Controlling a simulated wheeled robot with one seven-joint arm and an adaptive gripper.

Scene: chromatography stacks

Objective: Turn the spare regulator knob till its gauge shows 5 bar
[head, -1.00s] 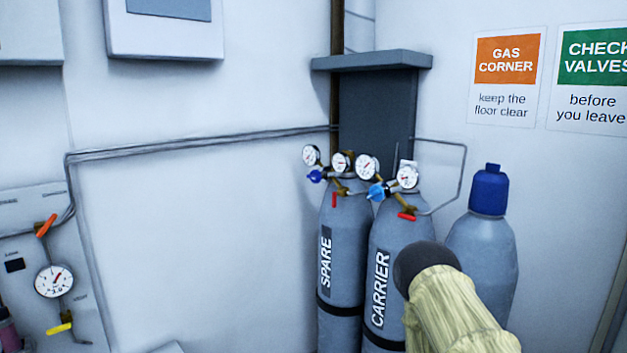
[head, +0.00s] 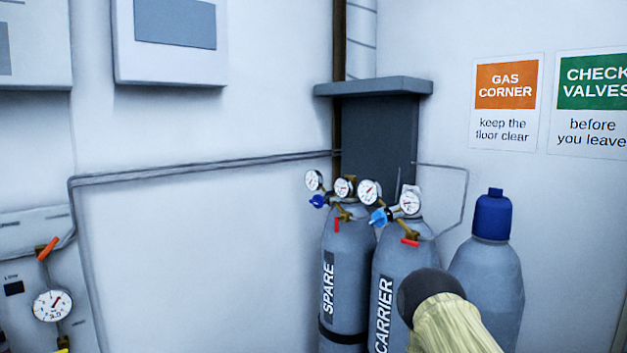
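The SPARE cylinder (head: 346,272) is grey and stands upright in the corner. Its regulator has a dark blue knob (head: 317,201) pointing left. Two small white gauges sit above it, a left gauge (head: 313,180) and a right gauge (head: 344,188). Their needles are too small to read surely. The CARRIER cylinder (head: 397,265) stands just right of it, with a lighter blue knob (head: 379,217) and its own gauges (head: 369,192). My arm, with a beige sleeve and dark rounded end, shows at the lower right, in front of the CARRIER cylinder. My gripper is not in view.
A blue-capped cylinder (head: 491,267) stands at right. Red levers (head: 410,242) sit on the regulators, and a thin pipe (head: 200,165) runs along the wall. A panel with a gauge (head: 52,305) and orange lever (head: 47,248) is at far left.

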